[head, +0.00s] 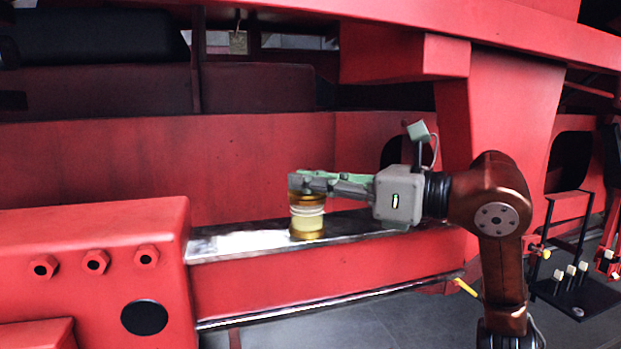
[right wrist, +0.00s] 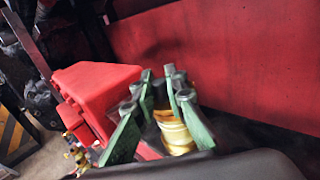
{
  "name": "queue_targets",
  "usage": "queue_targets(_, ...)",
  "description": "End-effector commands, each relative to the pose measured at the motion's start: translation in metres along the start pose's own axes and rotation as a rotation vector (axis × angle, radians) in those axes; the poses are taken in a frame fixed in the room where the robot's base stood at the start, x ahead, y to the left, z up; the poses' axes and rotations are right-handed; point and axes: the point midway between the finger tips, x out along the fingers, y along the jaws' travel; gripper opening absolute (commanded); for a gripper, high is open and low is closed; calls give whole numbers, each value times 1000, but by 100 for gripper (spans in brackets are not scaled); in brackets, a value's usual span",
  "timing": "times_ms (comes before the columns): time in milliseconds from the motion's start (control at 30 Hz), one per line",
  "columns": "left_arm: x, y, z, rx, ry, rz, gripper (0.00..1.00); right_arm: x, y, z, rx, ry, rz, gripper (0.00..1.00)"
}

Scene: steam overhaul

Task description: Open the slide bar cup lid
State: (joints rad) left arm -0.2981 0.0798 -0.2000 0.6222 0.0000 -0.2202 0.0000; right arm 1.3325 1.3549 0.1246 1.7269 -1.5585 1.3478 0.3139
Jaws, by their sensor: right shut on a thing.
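The slide bar cup (head: 307,222) is a brass cup with a pale band, upright on the dark, shiny slide bar (head: 240,244) in the middle of the head view. Its brass lid (head: 307,195) is at the top, partly hidden by the fingers. My right gripper (head: 305,181) comes in level from the right and is shut on the lid. In the right wrist view, the green fingers stand on both sides of the cup's top, and the cup (right wrist: 176,136) shows between and below them. I cannot tell whether the lid has turned or lifted. My left gripper is not in view.
A red block with bolts (head: 95,262) stands at the left end of the bar. A red wall (head: 260,165) runs behind the cup, and a red bracket (head: 500,110) rises at the right. A black stand with small fittings (head: 575,288) is at the far right.

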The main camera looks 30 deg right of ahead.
Motion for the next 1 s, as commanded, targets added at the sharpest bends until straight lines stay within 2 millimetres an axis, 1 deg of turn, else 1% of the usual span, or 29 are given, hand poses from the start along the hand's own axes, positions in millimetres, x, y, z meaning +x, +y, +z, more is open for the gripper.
queue_targets(33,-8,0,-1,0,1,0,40,0,-1,4,13,15,-1,0)
queue_targets(167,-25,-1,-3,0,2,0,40,2,-2,9,59,64,-3,0)
queue_targets(500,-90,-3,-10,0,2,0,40,9,-10,24,267,269,-3,0)
queue_targets(600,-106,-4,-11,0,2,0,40,12,-12,26,334,336,-3,0)
queue_targets(700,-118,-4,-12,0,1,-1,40,14,-15,28,401,402,-2,0)
queue_targets(800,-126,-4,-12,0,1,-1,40,18,-18,29,469,467,0,0)
queue_targets(1000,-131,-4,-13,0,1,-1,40,25,-24,29,604,601,1,0)
